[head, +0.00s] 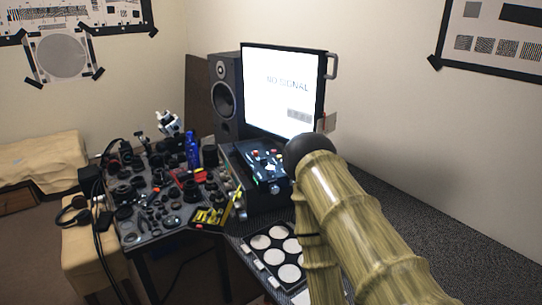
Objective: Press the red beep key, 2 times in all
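A dark control box (262,168) stands below the monitor, with small coloured keys and lit spots on its sloped top. Small red spots show there, one at the upper left (255,153) and one near the right edge. They are too small to tell which is the red beep key. My arm (350,200), with a bamboo-like surface and a dark round joint, reaches in from the lower right and bends down just right of the box. My gripper is not visible; the arm's lower link runs out of the bottom of the picture.
A monitor (282,88) reading "NO SIGNAL" and a speaker (226,90) stand behind the box. A cluttered table (150,235) of lens parts, with a blue bottle (192,152), lies left. A tray of white discs (262,242) lies in front. The dark tabletop at right looks clear.

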